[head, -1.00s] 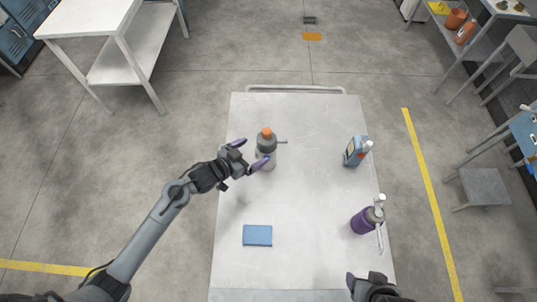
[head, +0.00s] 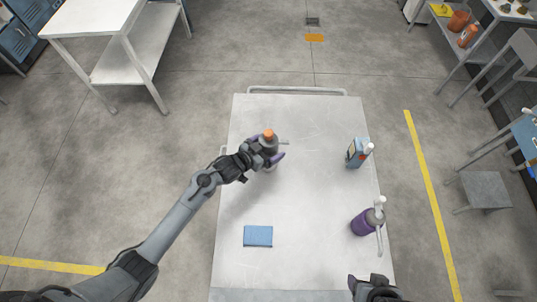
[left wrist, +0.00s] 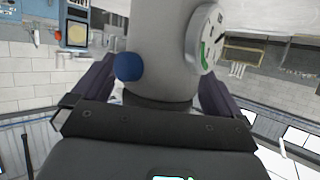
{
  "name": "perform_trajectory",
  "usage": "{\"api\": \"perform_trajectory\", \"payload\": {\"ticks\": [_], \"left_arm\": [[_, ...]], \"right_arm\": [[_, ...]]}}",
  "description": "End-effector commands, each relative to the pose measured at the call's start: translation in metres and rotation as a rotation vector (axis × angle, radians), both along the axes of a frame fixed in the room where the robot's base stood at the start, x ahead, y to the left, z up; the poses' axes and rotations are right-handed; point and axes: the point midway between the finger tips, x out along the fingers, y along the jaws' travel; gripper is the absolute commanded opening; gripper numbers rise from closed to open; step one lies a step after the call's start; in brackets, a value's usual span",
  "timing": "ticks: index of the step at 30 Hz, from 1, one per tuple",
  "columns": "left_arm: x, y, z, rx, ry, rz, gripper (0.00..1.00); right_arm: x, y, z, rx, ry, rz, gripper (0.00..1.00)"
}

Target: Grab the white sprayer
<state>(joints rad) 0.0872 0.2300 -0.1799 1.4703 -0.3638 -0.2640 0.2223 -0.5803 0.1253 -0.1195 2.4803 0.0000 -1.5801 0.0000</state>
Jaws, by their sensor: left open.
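The white sprayer (head: 269,143), with an orange top and a grey upper part, stands upright near the far left of the table. My left gripper (head: 271,153) is at it, with its open purple fingers around the body. In the left wrist view the pale sprayer body (left wrist: 160,45) fills the space between the fingers, with a round gauge (left wrist: 206,38) and a blue knob (left wrist: 127,67). Contact with the fingers cannot be told. My right gripper (head: 372,287) is at the bottom edge, partly cut off, its jaws unclear.
A blue container with a white cap (head: 357,153) and a purple sprayer (head: 365,222) stand on the table's right side. A blue sponge-like block (head: 258,236) lies at the front left. The middle of the white table (head: 310,185) is clear.

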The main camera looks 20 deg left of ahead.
Motion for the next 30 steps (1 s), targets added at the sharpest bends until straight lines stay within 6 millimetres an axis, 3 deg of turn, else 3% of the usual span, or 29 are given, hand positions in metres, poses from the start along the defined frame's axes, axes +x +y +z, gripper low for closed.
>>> {"api": "perform_trajectory", "payload": {"ticks": [2,21,30], "left_arm": [[-0.0001,0.0001,-0.0001,0.0,0.0,0.0,1.0],[-0.0003,0.0003,0.0001,0.0,0.0,0.0,0.02],[0.0008,0.0002,0.0028,-0.001,-0.005,0.0,0.0]], "right_arm": [[-0.0001,0.0006,-0.0001,0.002,0.0,-0.001,0.66],[0.0,0.0024,-0.0002,0.009,0.001,-0.005,0.66],[-0.0001,0.0009,-0.0001,0.002,0.001,-0.001,0.66]]}}
